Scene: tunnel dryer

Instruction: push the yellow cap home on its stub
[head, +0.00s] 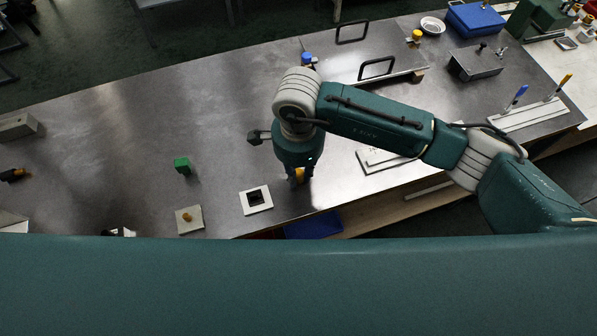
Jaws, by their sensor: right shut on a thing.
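My right gripper (299,182) points down over the front part of the metal bench. It is shut on a small yellow piece, which looks like the yellow cap (299,175); the fingers hide part of it. I cannot see whether a stub is under it or whether the piece touches one. A beige square plate with a short brass-coloured stub (187,216) lies to the left, apart from the gripper. Another yellow-topped piece (417,35) stands at the back of the bench. My left gripper is not in view.
A white plate with a dark square hole (268,203) lies just left of the gripper, and a green block (182,166) farther left. A blue tray (314,225) is below the bench edge. Black handles (376,68) stand behind my arm. The bench's left middle is clear.

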